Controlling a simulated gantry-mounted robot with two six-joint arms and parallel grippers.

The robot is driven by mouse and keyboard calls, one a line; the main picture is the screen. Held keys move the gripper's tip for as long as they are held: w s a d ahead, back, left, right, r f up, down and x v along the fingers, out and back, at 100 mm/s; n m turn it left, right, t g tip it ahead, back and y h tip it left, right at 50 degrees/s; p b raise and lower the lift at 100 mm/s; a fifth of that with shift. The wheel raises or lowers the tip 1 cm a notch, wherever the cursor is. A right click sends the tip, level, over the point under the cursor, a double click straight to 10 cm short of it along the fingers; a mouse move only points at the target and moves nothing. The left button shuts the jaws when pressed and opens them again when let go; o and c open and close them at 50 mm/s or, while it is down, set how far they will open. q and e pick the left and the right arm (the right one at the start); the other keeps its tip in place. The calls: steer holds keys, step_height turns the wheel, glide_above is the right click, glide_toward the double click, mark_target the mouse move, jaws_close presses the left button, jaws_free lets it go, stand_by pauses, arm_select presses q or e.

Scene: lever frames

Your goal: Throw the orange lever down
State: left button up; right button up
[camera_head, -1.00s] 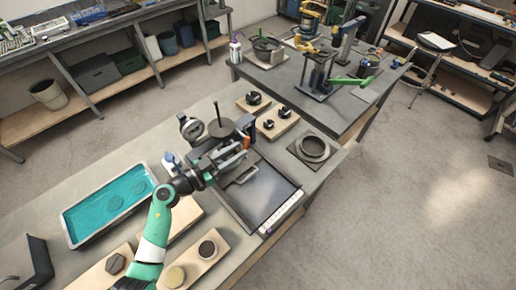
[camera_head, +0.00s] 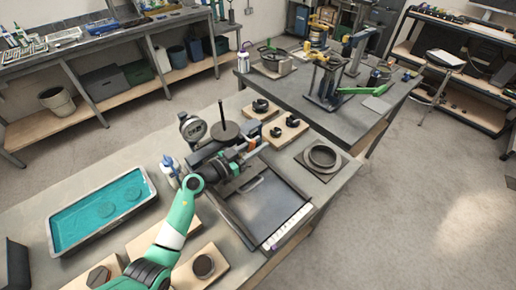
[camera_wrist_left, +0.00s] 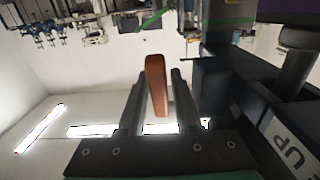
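The orange lever (camera_wrist_left: 155,85) stands out as an orange-brown bar in the left wrist view. It lies between the two dark fingers of my left gripper (camera_wrist_left: 159,74), with a gap showing on each side. In the head view the left gripper (camera_head: 243,157) is at the lever's blue and dark device, and the small orange lever (camera_head: 252,145) is partly hidden by it. A dark blue block with a white "UP" label (camera_wrist_left: 297,150) is at the right of the wrist view. My right gripper is not in view.
A dark tray plate (camera_head: 265,205) lies in front of the device. A gauge (camera_head: 193,129) and an upright rod on a disc (camera_head: 225,130) stand behind it. A teal-filled tray (camera_head: 62,243) is at left, and a ring on a square plate (camera_head: 322,157) is at right.

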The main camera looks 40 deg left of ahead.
arm_select(q)
steer(key=shift+w, duration=0.25)
jaws_close()
steer(key=shift+d+f+t+b, duration=0.15)
steer(key=shift+t+b, duration=0.15)
steer(key=shift+b, duration=0.2)
steer(key=t+b, duration=0.1)
steer(key=b, duration=0.1)
steer(key=r+t+b, duration=0.1)
steer(key=b, duration=0.1)
steer(key=shift+w+t, duration=0.15)
steer(key=shift+t, duration=0.15)
